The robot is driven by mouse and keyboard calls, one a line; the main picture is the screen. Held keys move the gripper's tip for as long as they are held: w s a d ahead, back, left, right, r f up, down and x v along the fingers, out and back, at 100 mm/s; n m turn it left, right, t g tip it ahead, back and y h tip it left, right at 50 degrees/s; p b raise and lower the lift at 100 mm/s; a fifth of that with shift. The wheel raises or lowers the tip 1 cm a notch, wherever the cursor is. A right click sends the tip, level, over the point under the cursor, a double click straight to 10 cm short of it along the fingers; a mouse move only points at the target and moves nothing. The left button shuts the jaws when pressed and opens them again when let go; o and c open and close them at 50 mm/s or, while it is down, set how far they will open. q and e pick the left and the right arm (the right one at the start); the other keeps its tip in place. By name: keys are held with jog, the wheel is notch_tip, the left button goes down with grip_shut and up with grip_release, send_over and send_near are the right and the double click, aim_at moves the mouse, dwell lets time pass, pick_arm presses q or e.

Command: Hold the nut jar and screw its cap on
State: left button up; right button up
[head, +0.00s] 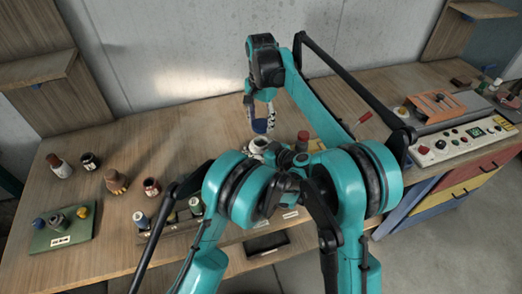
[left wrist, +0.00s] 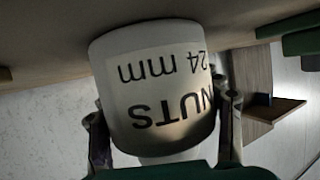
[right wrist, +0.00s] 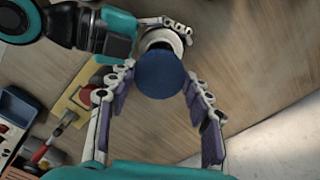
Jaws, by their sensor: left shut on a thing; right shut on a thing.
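The white nut jar (left wrist: 155,85) fills the middle of the left wrist view, with its "NUTS 24 mm" label upside down there. My left gripper (left wrist: 165,118) is shut on it, a finger on each side. In the head view the jar (head: 257,146) shows beside my arm, which hides most of the left gripper. The blue cap (right wrist: 160,75) is held between the fingers of my right gripper (right wrist: 160,82). In the head view the cap (head: 260,126) hangs above the jar, apart from it. In the right wrist view it partly covers the jar's dark open mouth (right wrist: 163,44).
Several small bottles and jars stand at the left of the wooden table (head: 150,130), with a green tray (head: 62,232) at its front left. A control panel (head: 455,143) and an orange device (head: 436,106) are at the right. My arms hide the table's middle front.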

send_over(262, 138)
jog(key=s, duration=0.2)
jog(key=shift+s+a+f, duration=0.1)
jog(key=shift+a+f, duration=0.05)
jog(key=shift+f, duration=1.05)
jog(key=shift+s+a+f, duration=0.1)
jog(key=shift+f, duration=1.1)
jog(key=shift+f, duration=0.9)
jog(key=shift+d+f, duration=0.1)
jog(key=shift+f, duration=0.55)
jog(key=shift+c, duration=0.7)
jog(key=o, duration=0.9)
jog(key=shift+d+r, duration=0.1)
